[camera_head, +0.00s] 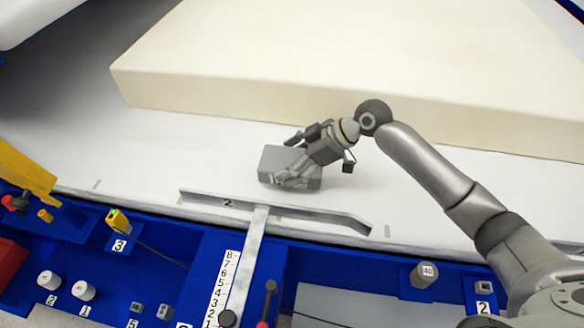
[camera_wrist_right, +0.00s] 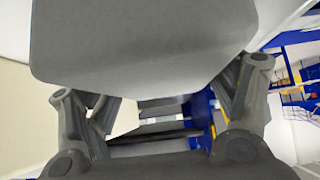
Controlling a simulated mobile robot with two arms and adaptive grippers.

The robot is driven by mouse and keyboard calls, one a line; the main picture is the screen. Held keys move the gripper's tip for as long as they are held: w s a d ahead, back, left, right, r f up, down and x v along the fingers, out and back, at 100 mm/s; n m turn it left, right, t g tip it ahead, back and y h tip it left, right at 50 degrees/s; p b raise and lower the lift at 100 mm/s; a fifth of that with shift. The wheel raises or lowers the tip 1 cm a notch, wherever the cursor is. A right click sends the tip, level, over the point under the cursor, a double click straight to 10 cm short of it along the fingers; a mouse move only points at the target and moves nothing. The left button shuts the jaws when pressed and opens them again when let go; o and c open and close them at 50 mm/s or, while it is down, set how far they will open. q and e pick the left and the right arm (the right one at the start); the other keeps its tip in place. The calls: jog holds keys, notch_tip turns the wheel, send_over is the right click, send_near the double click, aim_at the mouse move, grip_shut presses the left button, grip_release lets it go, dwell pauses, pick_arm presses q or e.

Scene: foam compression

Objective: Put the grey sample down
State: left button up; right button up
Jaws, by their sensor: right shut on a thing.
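The grey sample (camera_head: 275,158) is a plain grey block just behind the metal rail, over the white surface. My right gripper (camera_head: 293,160) reaches it from the upper right and is shut on it; the fingers cover part of its top and front. I cannot tell whether the block rests on the surface or hangs slightly above it. In the right wrist view the grey sample (camera_wrist_right: 145,45) fills the upper middle, between the finger linkages of the right gripper (camera_wrist_right: 165,100). My left gripper is not in view.
A metal rail (camera_head: 310,213) marked 2 lies along the front of the white surface (camera_head: 140,150). A large cream foam slab (camera_head: 330,60) stands behind. The blue bench in front carries a numbered scale (camera_head: 222,285), white cylinders (camera_head: 84,290) and a grey weight marked 40 (camera_head: 422,275). White surface left of the sample is clear.

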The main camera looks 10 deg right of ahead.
jog(key=shift+f, duration=1.55)
jog(key=shift+f, duration=0.15)
jog(key=o, duration=0.9)
jog(key=shift+r, duration=0.25)
jog(key=v, duration=1.2)
